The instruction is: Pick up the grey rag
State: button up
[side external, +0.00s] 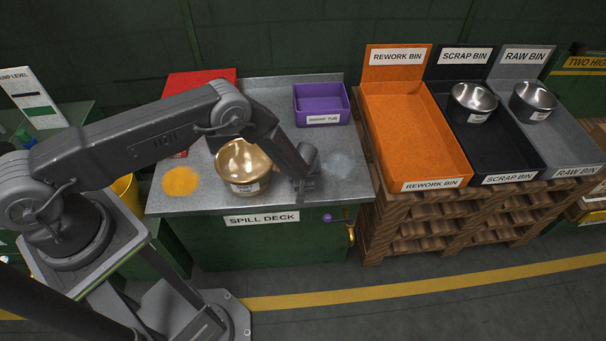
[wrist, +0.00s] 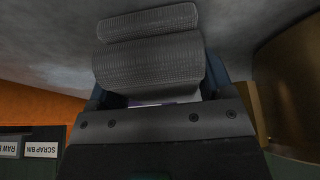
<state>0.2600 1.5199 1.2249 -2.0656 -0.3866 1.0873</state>
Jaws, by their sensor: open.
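The grey rag (wrist: 150,62) shows in the wrist view as a ribbed, folded cloth lying on the metal deck, directly ahead of my gripper (wrist: 155,85). My jaws are open, with dark blue fingers at the left and right sides of the rag. The rag's lower part is hidden by the gripper body. In the side external view my gripper (side external: 305,187) is low over the front right of the spill deck (side external: 210,205). The rag cannot be told apart from the gripper there.
A brass pot (side external: 243,163) stands close left of my gripper. A purple tub (side external: 321,104) is at the back. A yellow patch (side external: 181,181) and a pale patch (side external: 341,164) mark the deck. Orange (side external: 410,120), black (side external: 500,150) and grey bins stand to the right.

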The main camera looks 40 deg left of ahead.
jog(key=shift+f, duration=0.2)
jog(key=c, duration=0.6)
jog(key=shift+r, duration=0.1)
jog(key=shift+r, duration=5.1)
